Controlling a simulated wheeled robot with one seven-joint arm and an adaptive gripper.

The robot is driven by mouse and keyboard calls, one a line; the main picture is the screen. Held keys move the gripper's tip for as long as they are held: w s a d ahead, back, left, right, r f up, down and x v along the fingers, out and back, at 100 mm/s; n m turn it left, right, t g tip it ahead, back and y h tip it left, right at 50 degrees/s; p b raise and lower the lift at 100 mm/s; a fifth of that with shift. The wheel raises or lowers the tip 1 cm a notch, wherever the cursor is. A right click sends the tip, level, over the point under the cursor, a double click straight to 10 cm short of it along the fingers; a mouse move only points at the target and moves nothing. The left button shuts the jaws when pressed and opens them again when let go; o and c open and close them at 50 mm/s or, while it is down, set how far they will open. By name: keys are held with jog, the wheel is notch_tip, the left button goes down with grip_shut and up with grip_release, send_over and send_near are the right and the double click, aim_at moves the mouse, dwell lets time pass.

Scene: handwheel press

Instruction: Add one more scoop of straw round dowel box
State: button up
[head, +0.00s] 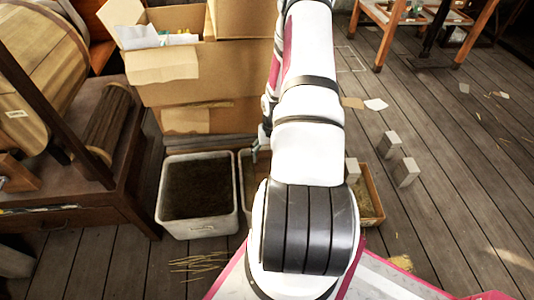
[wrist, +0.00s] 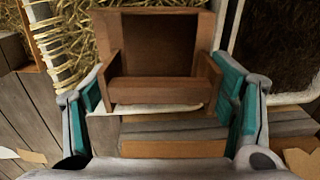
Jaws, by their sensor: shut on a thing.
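My gripper (wrist: 165,100), with teal finger pads, is shut on a brown wooden scoop (wrist: 155,90) in the wrist view. The scoop's visible inside looks bare. Loose straw (wrist: 112,28) shows beyond it in a tub, with the scoop at the tub's near side; I cannot tell if they touch. In the head view my arm hides most of the gripper and of this middle tub (head: 245,180). More straw (head: 362,205) lies in a wooden tray (head: 375,190) right of my arm. I cannot clearly make out a dowel box.
A white tub (head: 197,228) of dark material stands at left; it is at right in the wrist view (wrist: 290,98). Grey blocks (head: 405,172) stand on the floor to the right. Cardboard boxes (head: 205,75) are behind, a wooden bench (head: 90,190) at left. Open plank floor lies right.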

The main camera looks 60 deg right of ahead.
jog(key=shift+s+d+f+t+y+b, duration=0.3)
jog(key=shift+s+f+t+b, duration=0.1)
jog(key=shift+f, duration=0.4)
jog(key=shift+s+d+f+t+y+b, duration=0.3)
jog(key=shift+f+b, duration=0.1)
jog(key=shift+f, duration=0.35)
jog(key=shift+s+d+f+t+y+b, duration=0.3)
jog(key=shift+f+b, duration=0.1)
jog(key=shift+f, duration=0.4)
jog(key=shift+s+d+f+b, duration=0.45)
jog(key=shift+s+f+b, duration=0.1)
jog(key=shift+f, duration=0.2)
jog(key=shift+s+d+f+b, duration=0.45)
jog(key=shift+f+b, duration=0.05)
jog(key=shift+f, duration=0.25)
